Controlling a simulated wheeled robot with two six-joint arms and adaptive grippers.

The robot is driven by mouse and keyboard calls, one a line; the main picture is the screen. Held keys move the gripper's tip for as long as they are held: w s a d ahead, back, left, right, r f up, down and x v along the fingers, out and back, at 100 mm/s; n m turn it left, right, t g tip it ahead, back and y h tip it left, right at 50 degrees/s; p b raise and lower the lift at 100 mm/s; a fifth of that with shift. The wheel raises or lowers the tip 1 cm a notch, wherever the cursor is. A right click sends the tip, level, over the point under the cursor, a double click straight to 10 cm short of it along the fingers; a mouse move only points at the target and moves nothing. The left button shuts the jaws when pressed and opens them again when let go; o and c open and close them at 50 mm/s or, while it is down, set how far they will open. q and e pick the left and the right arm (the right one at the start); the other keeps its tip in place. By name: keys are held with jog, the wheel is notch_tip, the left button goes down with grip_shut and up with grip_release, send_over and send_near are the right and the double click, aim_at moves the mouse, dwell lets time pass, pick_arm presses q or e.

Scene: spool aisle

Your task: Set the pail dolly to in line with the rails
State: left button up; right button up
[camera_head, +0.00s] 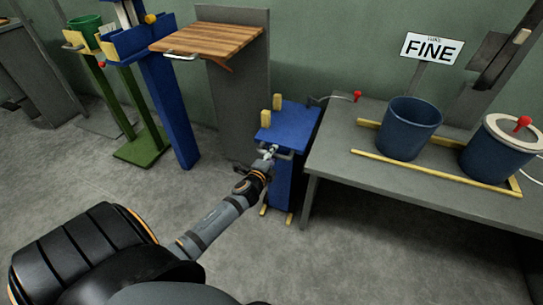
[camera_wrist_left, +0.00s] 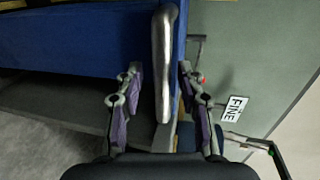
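The pail dolly (camera_head: 288,128) is a blue cart with a flat top and two yellow blocks on it. It stands on the floor left of the grey bench, and its blue body fills the upper left of the left wrist view (camera_wrist_left: 80,45). My left gripper (camera_head: 270,152) is at the dolly's front. Its open fingers (camera_wrist_left: 160,92) lie on either side of the dolly's metal handle (camera_wrist_left: 164,60), with gaps visible. The yellow rails (camera_head: 430,172) lie on the bench top. My right gripper is in neither view.
The grey bench (camera_head: 335,158) carries an open blue pail (camera_head: 408,130) and a lidded one (camera_head: 498,150), with a FINE sign (camera_head: 431,49) behind. A wooden shelf (camera_head: 210,40), a blue post (camera_head: 172,110) and a green stand (camera_head: 140,145) are left. The floor in front is clear.

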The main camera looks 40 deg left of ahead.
pick_arm(q)
jog(key=v, duration=1.2)
jog(key=shift+a, duration=0.1)
